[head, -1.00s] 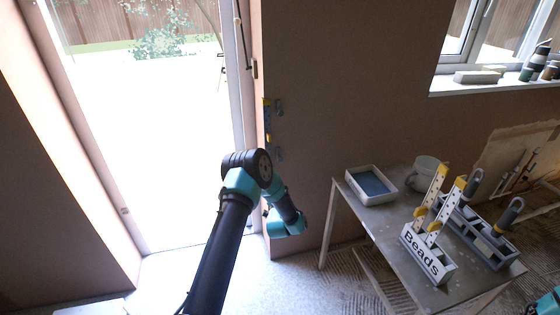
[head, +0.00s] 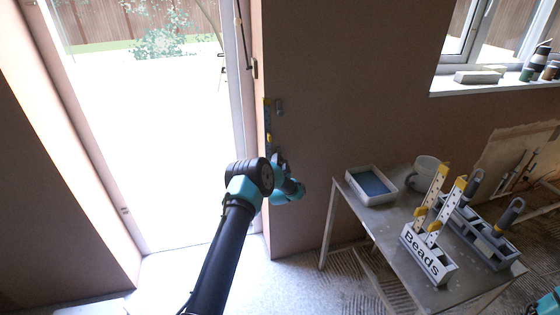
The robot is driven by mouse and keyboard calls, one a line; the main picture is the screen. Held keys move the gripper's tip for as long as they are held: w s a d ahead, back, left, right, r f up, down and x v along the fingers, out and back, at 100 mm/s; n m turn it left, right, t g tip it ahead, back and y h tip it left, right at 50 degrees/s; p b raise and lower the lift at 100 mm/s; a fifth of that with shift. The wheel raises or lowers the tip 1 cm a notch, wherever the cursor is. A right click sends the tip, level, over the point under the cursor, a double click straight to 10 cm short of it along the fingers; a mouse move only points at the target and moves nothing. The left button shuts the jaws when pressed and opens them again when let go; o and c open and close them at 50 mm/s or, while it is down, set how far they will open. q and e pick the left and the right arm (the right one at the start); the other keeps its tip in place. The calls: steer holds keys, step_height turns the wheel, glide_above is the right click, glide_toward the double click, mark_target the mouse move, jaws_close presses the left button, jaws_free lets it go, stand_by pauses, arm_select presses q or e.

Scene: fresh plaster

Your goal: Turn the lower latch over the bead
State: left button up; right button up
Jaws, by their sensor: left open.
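The bead (head: 267,125) is a narrow strip with yellow and pale sections, upright on the wall corner beside the door opening. The upper latch (head: 279,106) is a small grey piece on the wall just right of the bead's top. My left gripper (head: 279,158) is at the lower end of the bead, open, with its wrist below it. It and the wrist cover the place of the lower latch, so I cannot tell the latch's position or whether the gripper touches it.
A table at right holds a grey-blue tray (head: 371,184), a white bucket (head: 427,170), a white box marked Beads (head: 427,262) with upright bead strips, and a grey tool caddy (head: 483,240). The bright doorway lies left of the bead.

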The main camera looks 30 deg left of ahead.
arm_select(q)
steer(key=shift+w+a+r, duration=0.15)
steer(key=shift+w+a, duration=0.1)
steer(key=shift+w, duration=0.15)
steer(key=shift+c, duration=0.5)
steer(key=c, duration=0.8)
